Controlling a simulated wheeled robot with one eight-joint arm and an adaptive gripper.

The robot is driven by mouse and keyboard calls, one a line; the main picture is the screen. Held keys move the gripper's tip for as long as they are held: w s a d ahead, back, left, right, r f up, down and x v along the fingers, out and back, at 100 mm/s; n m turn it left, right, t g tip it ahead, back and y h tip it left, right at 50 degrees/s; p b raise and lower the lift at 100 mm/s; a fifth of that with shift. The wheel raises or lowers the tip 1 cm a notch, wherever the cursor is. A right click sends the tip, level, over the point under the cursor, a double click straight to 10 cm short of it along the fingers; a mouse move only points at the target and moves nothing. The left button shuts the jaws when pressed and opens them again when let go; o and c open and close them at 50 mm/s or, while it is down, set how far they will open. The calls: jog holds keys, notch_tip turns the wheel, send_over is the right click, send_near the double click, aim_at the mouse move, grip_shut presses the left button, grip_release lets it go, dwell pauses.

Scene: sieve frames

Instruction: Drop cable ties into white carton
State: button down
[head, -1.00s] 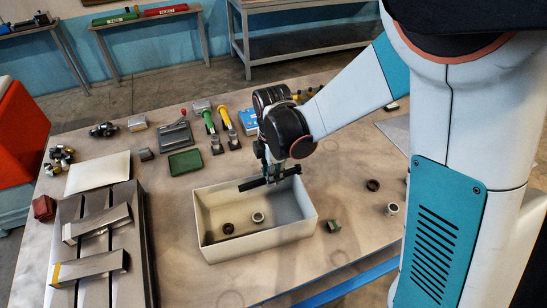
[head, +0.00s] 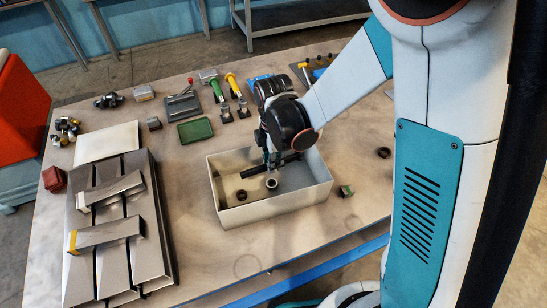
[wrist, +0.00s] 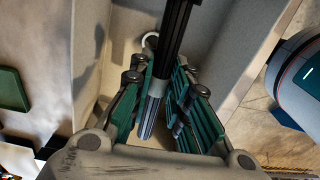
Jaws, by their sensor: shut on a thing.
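The white carton (head: 280,212) stands open on the table in the head view. Its inner wall also shows in the wrist view (wrist: 218,40). My gripper (head: 272,164) is over the carton's opening, its fingers pointing down near or below rim height. It is shut on the cable ties, a long black bundle (head: 288,160) lying crosswise. In the wrist view the bundle (wrist: 176,30) with a grey band runs between the teal finger pads of my gripper (wrist: 168,110). I cannot tell whether the bundle touches the carton.
A dark ring (head: 242,195) and a lighter ring (head: 272,183) lie in the carton. A small green block (head: 346,191) and another dark ring (head: 384,152) lie to its right. A slotted metal plate (head: 118,225) is at left; a green tray (head: 195,130) is behind.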

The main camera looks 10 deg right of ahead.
jog(key=shift+f, duration=0.15)
jog(key=c, duration=1.4)
grip_release()
jog(key=shift+c, duration=0.2)
notch_tip(320, 180, up, 12)
